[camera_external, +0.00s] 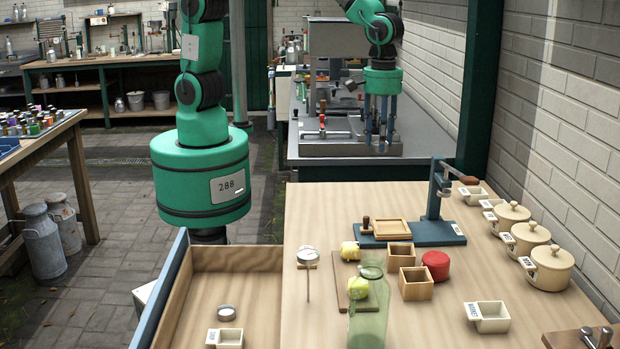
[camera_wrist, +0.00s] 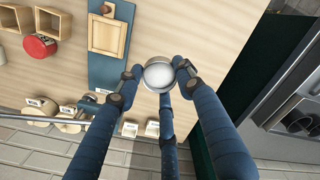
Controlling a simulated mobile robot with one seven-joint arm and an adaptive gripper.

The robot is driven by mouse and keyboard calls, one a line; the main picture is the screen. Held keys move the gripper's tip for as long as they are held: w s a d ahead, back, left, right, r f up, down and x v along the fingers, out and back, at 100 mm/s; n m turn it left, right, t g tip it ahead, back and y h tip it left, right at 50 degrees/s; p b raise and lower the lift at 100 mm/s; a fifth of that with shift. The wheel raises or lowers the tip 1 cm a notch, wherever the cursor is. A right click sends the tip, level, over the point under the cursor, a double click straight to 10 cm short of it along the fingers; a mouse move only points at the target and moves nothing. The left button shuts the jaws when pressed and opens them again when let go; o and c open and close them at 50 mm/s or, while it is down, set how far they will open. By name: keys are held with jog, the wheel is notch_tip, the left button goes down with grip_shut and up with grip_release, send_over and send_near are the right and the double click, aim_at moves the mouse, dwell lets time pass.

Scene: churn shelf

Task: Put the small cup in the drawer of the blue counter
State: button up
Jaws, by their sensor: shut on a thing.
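A small round metal cup (camera_wrist: 159,73) with a pale inside sits between my gripper's fingertips in the wrist view. My gripper (camera_external: 380,143) has blue fingers, pointing down beyond the far edge of the wooden counter top (camera_external: 320,215) in the outside view. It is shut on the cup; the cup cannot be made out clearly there. The drawer (camera_external: 195,290) with a blue front (camera_external: 163,290) stands open at the lower left. It holds a small round metal tin (camera_external: 227,312) and a labelled white box (camera_external: 225,338).
A grey bench (camera_external: 430,125) lies behind.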

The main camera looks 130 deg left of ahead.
jog(key=s+d+m, duration=0.2)
jog(key=s+d, duration=0.1)
jog(key=d, duration=0.8)
jog(key=m+b, duration=0.2)
jog(key=m, duration=0.3)
send_over(240, 289)
notch_tip(240, 289, down, 2)
notch_tip(240, 289, down, 24)
jog(key=shift+s+f, duration=0.1)
jog(key=shift+f, duration=0.1)
jog(key=shift+f+b, duration=0.7)
jog(key=shift+f, duration=2.3)
jog(key=shift+f+b, duration=0.5)
jog(key=shift+f, duration=1.35)
